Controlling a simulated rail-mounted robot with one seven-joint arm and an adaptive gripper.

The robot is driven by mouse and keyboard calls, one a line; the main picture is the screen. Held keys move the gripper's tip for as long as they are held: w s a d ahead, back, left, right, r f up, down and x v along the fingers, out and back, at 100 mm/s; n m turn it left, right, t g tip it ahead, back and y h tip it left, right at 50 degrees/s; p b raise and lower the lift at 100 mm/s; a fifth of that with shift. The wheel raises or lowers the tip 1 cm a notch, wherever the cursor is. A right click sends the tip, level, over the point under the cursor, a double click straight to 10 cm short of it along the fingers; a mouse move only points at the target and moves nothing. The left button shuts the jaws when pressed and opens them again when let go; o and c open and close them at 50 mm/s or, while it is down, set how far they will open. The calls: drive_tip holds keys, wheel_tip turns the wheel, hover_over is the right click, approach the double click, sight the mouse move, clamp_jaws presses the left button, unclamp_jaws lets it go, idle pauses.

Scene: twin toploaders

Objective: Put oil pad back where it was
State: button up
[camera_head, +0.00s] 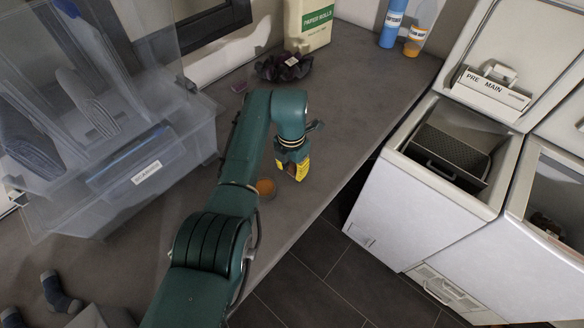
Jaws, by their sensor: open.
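My gripper (290,170) hangs from the green arm, pointing down over the grey counter (330,100) near its front edge. It is open, though its fingertips are small and partly hidden. A yellow piece with dark marks (302,169) shows right at the gripper; I cannot tell whether it is part of the gripper or a thing beside it. I cannot identify the oil pad for certain in this view.
Two open white toploaders (385,205) stand at right, below the counter edge; one has a dark perforated basket inside. A clear bin (185,150) fills the left.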

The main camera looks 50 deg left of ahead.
sight(291, 167)
wheel_tip(291, 167, up, 12)
drive_tip(key=p, duration=0.2)
drive_tip(key=shift+a+r, duration=0.1)
